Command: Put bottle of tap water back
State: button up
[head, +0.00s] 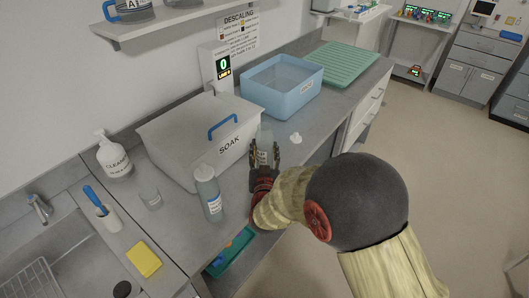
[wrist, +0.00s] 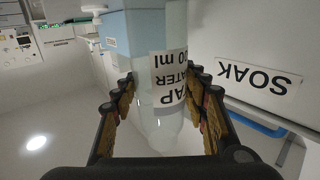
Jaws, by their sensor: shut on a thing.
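My gripper (head: 264,160) is shut on a clear bottle whose label reads "TAP WATER" (wrist: 168,75) in the wrist view. In the head view the held bottle (head: 265,138) is partly hidden by the fingers, in front of the right end of the SOAK box. I cannot tell whether its base touches the counter. Another clear bottle with a white label (head: 209,195) stands upright on the counter left of my gripper; its text is too small to read surely.
The lidded grey SOAK box (head: 180,150) stands behind, with a blue tub (head: 283,90) and green ribbed mat (head: 345,64) to its right. A small white piece (head: 296,138) lies right of my gripper. A cleaner bottle (head: 113,157), small clear container (head: 149,197) and yellow sponge (head: 144,258) are left.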

jog(key=shift+f, duration=0.1)
jog(key=o, duration=1.4)
jog(key=shift+c, duration=0.2)
jog(key=shift+o, duration=0.4)
